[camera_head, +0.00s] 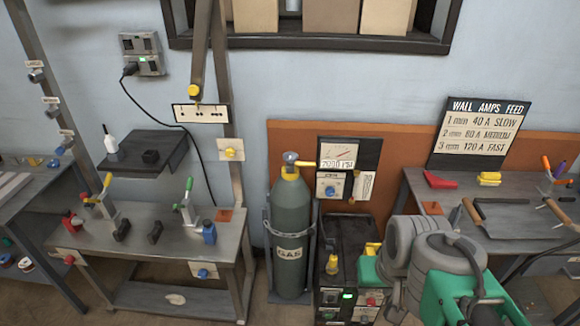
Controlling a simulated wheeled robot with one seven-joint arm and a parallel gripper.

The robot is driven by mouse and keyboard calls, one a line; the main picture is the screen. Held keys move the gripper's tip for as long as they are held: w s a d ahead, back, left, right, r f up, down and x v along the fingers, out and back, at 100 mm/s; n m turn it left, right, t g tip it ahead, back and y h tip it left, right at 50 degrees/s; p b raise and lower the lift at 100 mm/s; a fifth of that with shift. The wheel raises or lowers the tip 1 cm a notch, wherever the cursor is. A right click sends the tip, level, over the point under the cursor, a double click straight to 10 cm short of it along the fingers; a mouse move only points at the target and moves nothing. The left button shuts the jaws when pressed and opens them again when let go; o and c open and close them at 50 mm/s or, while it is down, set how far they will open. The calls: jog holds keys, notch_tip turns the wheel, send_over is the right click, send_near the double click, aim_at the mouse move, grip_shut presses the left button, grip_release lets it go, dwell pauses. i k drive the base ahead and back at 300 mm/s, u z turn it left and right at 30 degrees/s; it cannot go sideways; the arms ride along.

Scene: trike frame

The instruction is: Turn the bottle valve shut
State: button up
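The gas bottle (291,215) is a dark green cylinder marked GAS, standing upright left of the middle. A chain holds it in a grey stand (270,262). The bottle valve (290,158) is a small grey knob on top of a yellow neck, with a yellow outlet pointing right. Nothing touches the valve. I cannot tell from its look how far it is turned. Grey and green links of my arm fill the lower right, well to the right of the bottle. My gripper's fingers do not show.
A welding machine (345,250) with a green light stands right of the bottle, a gauge panel (338,153) above it. A workbench (150,235) with clamps stands left, another bench (455,190) with tools right. Air in front of the valve is clear.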

aim_at(291, 157)
jog(key=u, duration=0.55)
jog(key=i, duration=1.15)
jog(key=z, duration=0.15)
